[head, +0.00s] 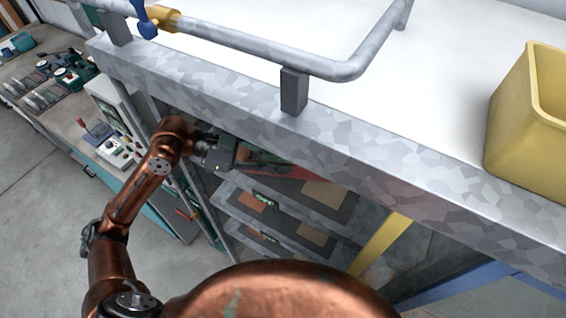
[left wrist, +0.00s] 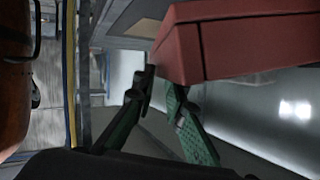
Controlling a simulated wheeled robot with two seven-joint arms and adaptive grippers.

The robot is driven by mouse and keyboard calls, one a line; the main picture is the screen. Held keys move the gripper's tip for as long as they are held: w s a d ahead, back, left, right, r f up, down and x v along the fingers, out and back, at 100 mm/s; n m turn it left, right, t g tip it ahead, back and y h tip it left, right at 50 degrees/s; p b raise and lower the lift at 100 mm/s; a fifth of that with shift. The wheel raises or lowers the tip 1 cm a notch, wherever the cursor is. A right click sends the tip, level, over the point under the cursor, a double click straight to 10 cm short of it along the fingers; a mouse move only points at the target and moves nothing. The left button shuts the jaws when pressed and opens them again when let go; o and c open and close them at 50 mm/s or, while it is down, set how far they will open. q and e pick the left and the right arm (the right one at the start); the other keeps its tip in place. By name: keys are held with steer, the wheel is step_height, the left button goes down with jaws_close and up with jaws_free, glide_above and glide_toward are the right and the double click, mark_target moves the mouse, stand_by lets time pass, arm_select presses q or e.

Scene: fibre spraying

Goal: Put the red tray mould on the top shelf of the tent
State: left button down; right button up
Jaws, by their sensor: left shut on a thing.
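The red tray mould (left wrist: 235,45) fills the upper right of the left wrist view. My left gripper (left wrist: 160,95) is shut on its near edge, with green finger pads showing. In the head view my left gripper (head: 238,155) reaches in under the metal frame's top edge. Only a strip of the red mould (head: 310,174) shows there, largely hidden by that edge. The tent's shelves (head: 285,217) lie below the gripper, with dark and brown panels on them. My right gripper is not in view.
The metal top beam (head: 230,108) with a pipe rail (head: 250,47) runs above my left arm. A yellow bin (head: 530,125) stands on the white top at right. A workbench with tools (head: 60,90) is at left. A yellow post (head: 380,245) stands right of the shelves.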

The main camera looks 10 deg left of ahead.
mark_target(244, 161)
arm_select(q)
steer(key=shift+w+a+f+p, duration=0.1)
steer(key=shift+w+f+p, duration=0.2)
steer(key=shift+f, duration=0.5)
steer(key=shift+w+f+p, duration=0.15)
steer(key=shift+w+f, duration=0.15)
steer(key=shift+f, duration=0.95)
steer(key=c, duration=2.4)
jaws_free()
steer(key=shift+f, duration=0.2)
steer(key=o, duration=0.4)
steer(key=shift+s, duration=0.1)
steer(key=shift+a+r, duration=0.1)
steer(key=b+v, duration=0.1)
steer(key=v, duration=1)
steer(key=shift+b, duration=0.4)
steer(key=shift+s+a+r, duration=0.1)
steer(key=shift+a, duration=0.3)
